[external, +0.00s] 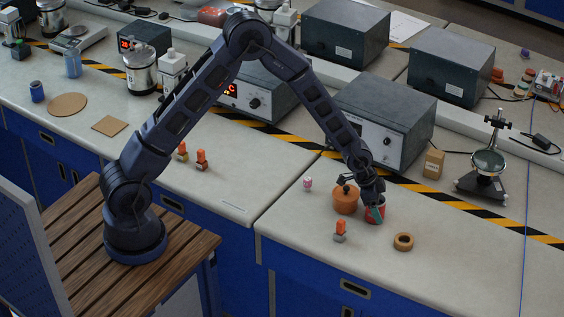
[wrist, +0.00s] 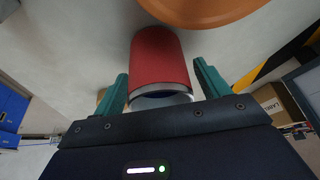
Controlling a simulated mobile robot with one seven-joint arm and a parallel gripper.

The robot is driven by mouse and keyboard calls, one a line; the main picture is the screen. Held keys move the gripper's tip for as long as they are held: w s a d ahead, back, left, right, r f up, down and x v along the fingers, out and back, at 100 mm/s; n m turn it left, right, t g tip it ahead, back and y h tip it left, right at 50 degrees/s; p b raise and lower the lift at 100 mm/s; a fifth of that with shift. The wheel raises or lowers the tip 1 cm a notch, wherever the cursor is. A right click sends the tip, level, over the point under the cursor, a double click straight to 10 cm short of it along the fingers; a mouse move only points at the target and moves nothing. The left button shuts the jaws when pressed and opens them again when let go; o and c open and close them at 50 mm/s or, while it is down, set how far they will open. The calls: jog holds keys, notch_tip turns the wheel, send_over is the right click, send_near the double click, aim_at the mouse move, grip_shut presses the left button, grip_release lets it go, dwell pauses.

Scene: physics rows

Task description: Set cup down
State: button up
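The red cup (external: 381,216) is at the bench top on the right, just right of the orange pot (external: 345,201). In the wrist view the red cup (wrist: 160,62) shows its side and a silver rim facing the camera. My gripper (external: 374,212) reaches down to the cup from above.
The orange pot (wrist: 205,8) is close beside the cup. A brown ring (external: 403,241) and an orange-topped small item (external: 340,230) lie nearer the front edge. A small pink item (external: 308,184) is left of the pot. A grey instrument box (external: 385,125) stands behind.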

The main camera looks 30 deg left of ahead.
jog(key=v, duration=1.1)
jog(key=s+a+r+n+t+y, duration=0.1)
jog(key=s+a+r+n, duration=0.2)
jog(key=a+r, duration=1)
jog(key=s+a+r+n+t+y, duration=0.1)
jog(key=s+a+r+n+y, duration=0.15)
jog(key=a+r, duration=1.05)
jog(key=s+a+r+n, duration=0.1)
jog(key=s+a+n, duration=0.6)
jog(key=s+a, duration=1.4)
jog(key=shift+s+a+t, duration=0.25)
jog(key=shift+a+t, duration=0.05)
jog(key=shift+a, duration=0.75)
